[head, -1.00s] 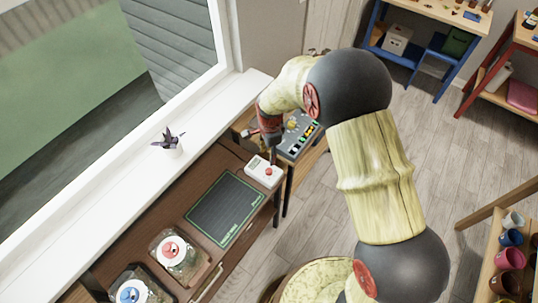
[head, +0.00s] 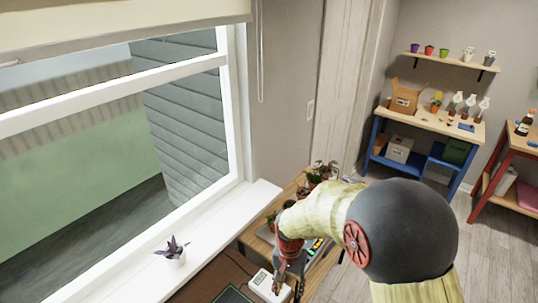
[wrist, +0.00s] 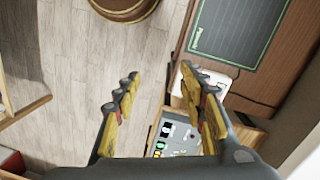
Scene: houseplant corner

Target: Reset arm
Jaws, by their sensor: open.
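My gripper (wrist: 160,75) is open and empty in the wrist view, its two yellow-and-grey fingers spread apart with wooden floor showing between them. In the head view my gripper (head: 287,284) points down at the bottom edge, beside a white box with a red button (head: 262,282). I cannot tell whether it touches the box. In the wrist view the white box (wrist: 215,82) is partly hidden behind the right finger. My arm covers much of the lower right of the head view.
A dark green mat (wrist: 238,32) lies on the brown bench. A grey panel with coloured parts (wrist: 172,137) is beside it. A small purple plant (head: 174,250) stands on the windowsill. A blue shelf unit (head: 428,150) and a red one (head: 488,185) stand behind. Floor between is clear.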

